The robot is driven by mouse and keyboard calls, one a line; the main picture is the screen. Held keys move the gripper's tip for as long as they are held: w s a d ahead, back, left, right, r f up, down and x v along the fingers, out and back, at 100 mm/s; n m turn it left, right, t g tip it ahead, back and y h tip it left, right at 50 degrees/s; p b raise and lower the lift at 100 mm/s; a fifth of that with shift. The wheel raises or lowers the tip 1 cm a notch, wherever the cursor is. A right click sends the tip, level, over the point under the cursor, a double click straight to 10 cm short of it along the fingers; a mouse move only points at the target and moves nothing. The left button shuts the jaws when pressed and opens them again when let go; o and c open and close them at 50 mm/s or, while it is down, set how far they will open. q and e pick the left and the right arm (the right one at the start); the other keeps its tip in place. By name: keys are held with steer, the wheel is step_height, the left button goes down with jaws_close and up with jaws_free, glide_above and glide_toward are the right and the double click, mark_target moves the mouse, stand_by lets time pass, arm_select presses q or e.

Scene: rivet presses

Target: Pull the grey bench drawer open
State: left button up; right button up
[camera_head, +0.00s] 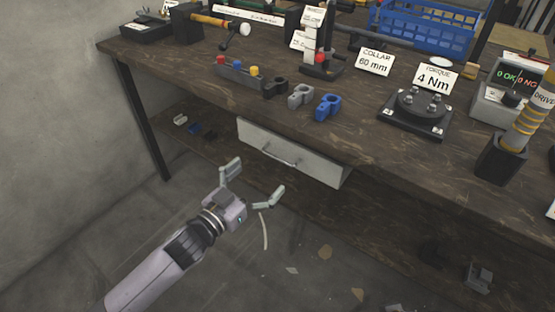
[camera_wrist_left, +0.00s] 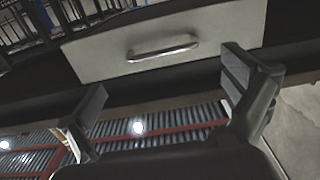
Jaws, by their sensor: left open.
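The grey drawer (camera_head: 300,160) hangs under the wooden bench top and looks shut or nearly so. A metal bar handle (camera_head: 280,156) sits across its front. My left gripper (camera_head: 254,186) is open and empty, below and in front of the drawer, apart from the handle. In the left wrist view the drawer front (camera_wrist_left: 110,46) fills the upper middle, with its handle (camera_wrist_left: 163,47) above and between my spread fingers (camera_wrist_left: 165,90). My right gripper is not in view.
The bench top (camera_head: 190,75) holds blue, grey and black collars (camera_head: 328,107), a torque fixture (camera_head: 417,112), label cards and a blue crate (camera_head: 424,25). A lower shelf (camera_head: 185,145) carries small parts. The floor in front has scattered scraps.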

mark_target(277, 158)
arm_select(q)
steer(key=b+x, duration=0.1)
steer(key=x, duration=0.7)
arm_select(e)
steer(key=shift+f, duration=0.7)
arm_select(q)
steer(key=c, duration=1.4)
steer(key=shift+c, duration=0.2)
steer(key=shift+s, duration=0.15)
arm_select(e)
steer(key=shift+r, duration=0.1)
